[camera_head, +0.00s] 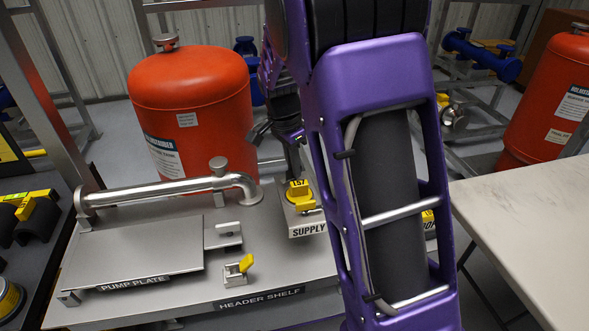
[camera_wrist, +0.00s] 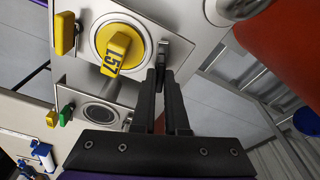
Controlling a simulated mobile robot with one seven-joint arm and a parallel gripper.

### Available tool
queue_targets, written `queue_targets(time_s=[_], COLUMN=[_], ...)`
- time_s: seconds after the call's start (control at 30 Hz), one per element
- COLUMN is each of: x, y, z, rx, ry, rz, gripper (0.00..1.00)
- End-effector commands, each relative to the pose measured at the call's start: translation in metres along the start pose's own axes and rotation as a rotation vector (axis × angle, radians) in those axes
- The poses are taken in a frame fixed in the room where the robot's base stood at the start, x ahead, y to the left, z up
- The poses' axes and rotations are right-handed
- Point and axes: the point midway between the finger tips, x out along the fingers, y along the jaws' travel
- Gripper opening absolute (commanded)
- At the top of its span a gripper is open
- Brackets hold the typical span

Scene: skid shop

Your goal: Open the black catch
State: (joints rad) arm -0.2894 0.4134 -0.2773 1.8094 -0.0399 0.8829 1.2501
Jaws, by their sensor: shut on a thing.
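The black catch (camera_wrist: 163,48) is a small dark piece at the edge of a pale plate, beside a yellow knob (camera_wrist: 115,48) marked L57 in the wrist view. My gripper (camera_wrist: 161,72) reaches it with its black fingers close together, shut on the catch; the fingertips partly cover it. In the head view my gripper (camera_head: 296,165) points down just behind the yellow knob (camera_head: 298,193) on the SUPPLY plate (camera_head: 308,230). The catch cannot be made out there.
A silver pipe (camera_head: 165,192) runs along the header shelf (camera_head: 190,285) left of the SUPPLY plate. A red tank (camera_head: 190,100) stands behind it. A yellow-handled latch (camera_head: 237,270) sits at the shelf front. A pale table (camera_head: 530,210) is at right.

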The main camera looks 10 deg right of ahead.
Motion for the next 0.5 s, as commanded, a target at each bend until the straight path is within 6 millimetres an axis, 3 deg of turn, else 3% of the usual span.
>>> queue_targets(time_s=[0.37, 0.5], x=[-0.0011, -0.0027], y=[-0.0005, -0.0004], z=[0.0, -0.0005], rx=[0.027, 0.128], ry=[0.001, 0.001], rz=[0.003, 0.02], gripper=[0.0, 0.0])
